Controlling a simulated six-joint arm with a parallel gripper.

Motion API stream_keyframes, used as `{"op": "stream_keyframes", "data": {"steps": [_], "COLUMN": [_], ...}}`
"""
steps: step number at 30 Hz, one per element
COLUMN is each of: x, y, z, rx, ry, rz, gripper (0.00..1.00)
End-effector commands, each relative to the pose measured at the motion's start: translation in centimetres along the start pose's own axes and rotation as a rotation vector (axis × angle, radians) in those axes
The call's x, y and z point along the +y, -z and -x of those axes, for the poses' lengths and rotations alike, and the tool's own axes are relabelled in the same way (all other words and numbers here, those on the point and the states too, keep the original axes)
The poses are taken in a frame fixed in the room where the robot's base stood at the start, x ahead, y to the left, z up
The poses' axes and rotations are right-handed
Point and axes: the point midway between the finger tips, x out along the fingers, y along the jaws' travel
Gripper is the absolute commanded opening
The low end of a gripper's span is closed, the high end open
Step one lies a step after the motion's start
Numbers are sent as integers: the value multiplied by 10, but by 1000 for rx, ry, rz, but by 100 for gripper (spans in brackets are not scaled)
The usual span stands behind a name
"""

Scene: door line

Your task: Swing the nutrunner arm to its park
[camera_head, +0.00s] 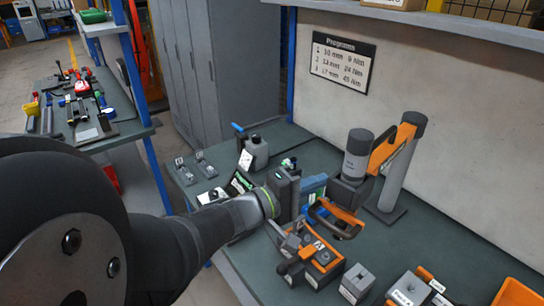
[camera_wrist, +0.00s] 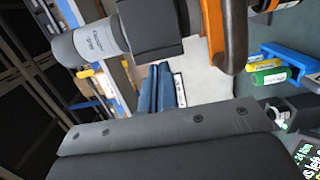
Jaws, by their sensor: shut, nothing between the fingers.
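The nutrunner arm shows in the head view as an orange link (camera_head: 390,148) on a grey post (camera_head: 398,180), with the grey nutrunner body (camera_head: 356,157) upright at its near end. A curved orange-and-dark handle (camera_head: 338,218) sits below it; its attachment is not clear. In the wrist view the nutrunner body (camera_wrist: 92,40) and orange link (camera_wrist: 228,35) lie across the top. My gripper (camera_head: 291,193) is shut and empty, left of the nutrunner, with a visible gap from its body. Contact with the handle cannot be told. I cannot make out the park.
An orange-and-grey fixture (camera_head: 314,260) stands below my gripper, with a small grey block (camera_head: 356,282) at its right. A program sign (camera_head: 342,61) hangs on the wall.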

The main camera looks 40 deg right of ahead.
Motion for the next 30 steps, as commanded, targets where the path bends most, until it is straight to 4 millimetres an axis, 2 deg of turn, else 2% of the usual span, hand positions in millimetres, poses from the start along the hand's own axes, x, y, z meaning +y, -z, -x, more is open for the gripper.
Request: {"op": "stream_keyframes", "data": {"steps": [3,15,22,30], "x": [0,0,0,0], "y": [-23,-85,-113,-133], "z": [-4,-22,-34,-44], "rx": [-7,-10,-9,-5], "ry": [-1,0,1,0], "rz": [-2,-1,0,0], "gripper": [0,0,0,0]}}
